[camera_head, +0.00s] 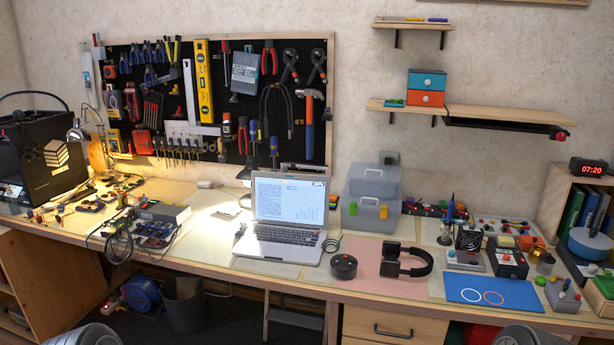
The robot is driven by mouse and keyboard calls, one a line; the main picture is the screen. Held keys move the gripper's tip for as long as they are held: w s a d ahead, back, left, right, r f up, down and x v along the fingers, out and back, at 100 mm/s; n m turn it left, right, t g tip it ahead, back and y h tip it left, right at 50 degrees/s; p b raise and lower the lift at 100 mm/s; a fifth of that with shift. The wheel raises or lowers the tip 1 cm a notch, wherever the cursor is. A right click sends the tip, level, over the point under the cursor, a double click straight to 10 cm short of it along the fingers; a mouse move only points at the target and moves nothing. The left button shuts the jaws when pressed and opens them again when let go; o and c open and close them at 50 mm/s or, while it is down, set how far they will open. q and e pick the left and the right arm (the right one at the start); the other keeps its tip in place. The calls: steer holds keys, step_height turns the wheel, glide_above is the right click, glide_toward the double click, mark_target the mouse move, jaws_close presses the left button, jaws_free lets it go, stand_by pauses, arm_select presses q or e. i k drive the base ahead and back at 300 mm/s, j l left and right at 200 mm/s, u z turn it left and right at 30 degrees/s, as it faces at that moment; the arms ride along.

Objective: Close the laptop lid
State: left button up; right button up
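The silver laptop (268,250) stands on the workbench near the middle. Its lid (290,199) is open and raised roughly upright, with a lit screen showing a page of text. The keyboard base lies flat, its front edge toward me and a little behind the bench's front edge. Neither of my grippers shows. Only rounded grey parts, which look like my own arms, show at the bottom left and bottom right, well away from the laptop.
Right of the laptop are a round black device (343,266), headphones (406,262) on a pink mat and a grey toolbox (370,207) behind. Left are a lamp (92,140) and electronics with cables (145,228). The strip directly left of the laptop is mostly clear. A pegboard (225,90) hangs behind.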

mark_target(292, 200)
steer(key=i+j+z, duration=0.1)
steer(key=z, duration=0.7)
steer(key=j+z, duration=0.45)
steer(key=j, duration=0.55)
steer(key=k+j+z, duration=0.1)
steer(key=j+z, duration=0.35)
steer(key=j, duration=1.1)
steer(key=k+j, duration=0.15)
steer(key=j, duration=0.85)
